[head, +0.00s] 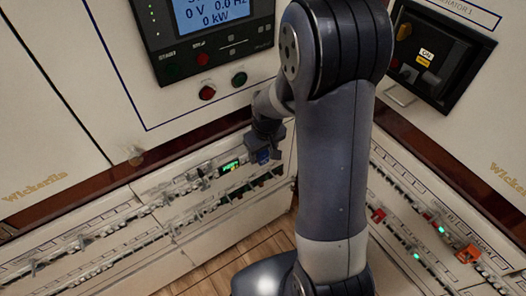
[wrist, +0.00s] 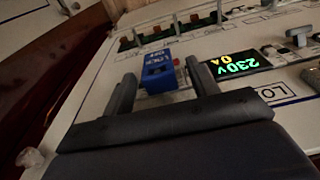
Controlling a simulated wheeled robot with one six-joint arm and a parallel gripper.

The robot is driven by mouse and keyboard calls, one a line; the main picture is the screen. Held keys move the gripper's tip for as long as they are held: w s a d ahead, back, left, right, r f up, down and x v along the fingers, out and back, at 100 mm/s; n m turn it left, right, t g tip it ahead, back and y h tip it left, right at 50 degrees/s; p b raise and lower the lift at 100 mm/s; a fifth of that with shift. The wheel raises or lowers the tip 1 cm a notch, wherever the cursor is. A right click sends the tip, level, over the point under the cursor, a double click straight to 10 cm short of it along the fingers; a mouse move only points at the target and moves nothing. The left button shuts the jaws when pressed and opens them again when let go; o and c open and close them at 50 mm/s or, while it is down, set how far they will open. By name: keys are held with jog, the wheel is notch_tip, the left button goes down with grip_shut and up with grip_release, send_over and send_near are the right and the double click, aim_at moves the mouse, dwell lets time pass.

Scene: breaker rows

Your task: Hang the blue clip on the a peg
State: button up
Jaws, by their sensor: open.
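The blue clip (wrist: 158,70), with pale lettering on its face, is at the panel's breaker row in the wrist view. It lies between the two dark fingers of my gripper (wrist: 161,73), which are spread apart. I cannot tell whether either finger touches it. In the head view my gripper (head: 264,146) is low at the front panel, with a bit of blue clip (head: 263,156) showing below it. I cannot make out which peg is marked a.
A lit 230V display (wrist: 238,65) sits close right of my gripper. Several levers, such as a grey one (wrist: 297,38), stick out around it. In the head view, the breaker panel (head: 190,228) runs along the left, and another panel with orange and red items (head: 467,254) stands right.

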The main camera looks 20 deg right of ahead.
notch_tip(320, 180, up, 10)
jog(key=s+p, duration=0.1)
jog(key=shift+s+d+r, duration=0.15)
jog(key=shift+d+r, duration=0.05)
jog(key=shift+r, duration=0.05)
